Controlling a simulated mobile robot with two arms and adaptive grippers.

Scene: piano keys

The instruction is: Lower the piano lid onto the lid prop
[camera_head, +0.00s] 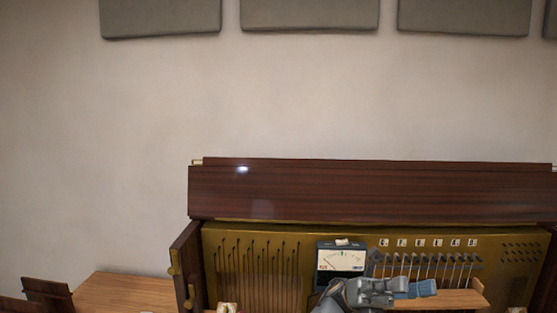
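The piano lid (370,192) is a long dark reddish-brown wooden panel, raised above the open piano. It spans most of the right half in the head view. I cannot pick out the lid prop for certain. My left gripper (408,289) is grey, low in the view in front of the piano's inside, below the lid and apart from it. A blue-grey piece shows at its right end; I cannot tell whether it is a fingertip or a held thing. Whether the fingers are open or shut is unclear. My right gripper is not in view.
The brass inside panel (225,275) holds dark strings or pins. A meter (341,259) and a row of labelled pegs (428,262) stand near my gripper. The piano's side wall (186,262) has brass fittings. A wooden surface (125,291) lies left. The wall above is clear below grey panels.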

